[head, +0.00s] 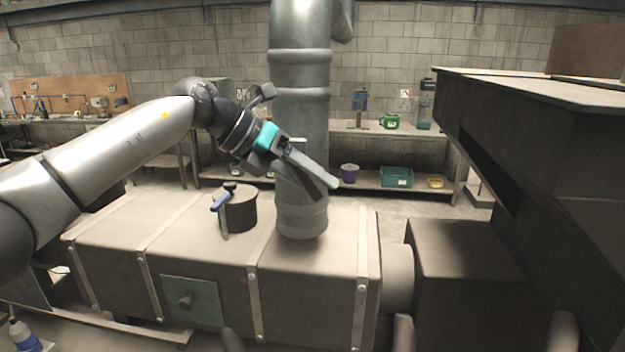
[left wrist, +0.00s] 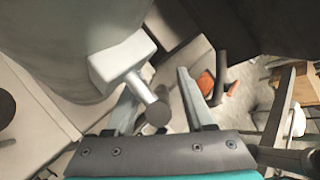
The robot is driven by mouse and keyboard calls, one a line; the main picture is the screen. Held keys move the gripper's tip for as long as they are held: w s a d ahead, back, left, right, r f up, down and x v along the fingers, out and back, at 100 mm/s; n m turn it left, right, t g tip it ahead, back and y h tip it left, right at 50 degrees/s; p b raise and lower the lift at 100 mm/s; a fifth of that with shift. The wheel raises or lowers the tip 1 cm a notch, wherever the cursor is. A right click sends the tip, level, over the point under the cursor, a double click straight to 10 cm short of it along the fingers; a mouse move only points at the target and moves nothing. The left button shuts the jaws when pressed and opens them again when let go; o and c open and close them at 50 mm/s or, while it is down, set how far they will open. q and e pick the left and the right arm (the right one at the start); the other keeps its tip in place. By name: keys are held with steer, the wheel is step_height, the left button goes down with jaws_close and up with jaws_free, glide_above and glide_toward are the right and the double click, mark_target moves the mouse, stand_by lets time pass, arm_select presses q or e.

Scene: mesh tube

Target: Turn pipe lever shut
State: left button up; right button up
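The grey vertical pipe (head: 301,95) stands on a boxy duct. In the left wrist view, a curved grey surface (left wrist: 60,40), which looks like the pipe, fills the upper left. Beside it is a lever-like part (left wrist: 133,82): a pale block, a short metal rod and a dark round end. My left gripper (head: 328,192) is in front of the pipe in the head view and hides part of it. In the left wrist view the left gripper (left wrist: 156,82) is open, with the dark end between its fingers; I cannot tell if they touch. My right gripper is not in view.
A black cylinder (head: 241,209) with a blue handle stands on the duct (head: 190,240), left of the pipe. A large dark metal structure (head: 540,150) takes up the right side. A shelf (head: 385,128) with bins stands behind.

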arm_select(q)
steer(key=shift+a+r, duration=0.3)
steer(key=shift+a, duration=0.15)
steer(key=b+v, duration=0.2)
steer(key=v, duration=1.2)
steer(key=shift+s, duration=0.2)
steer(key=shift+r, duration=0.1)
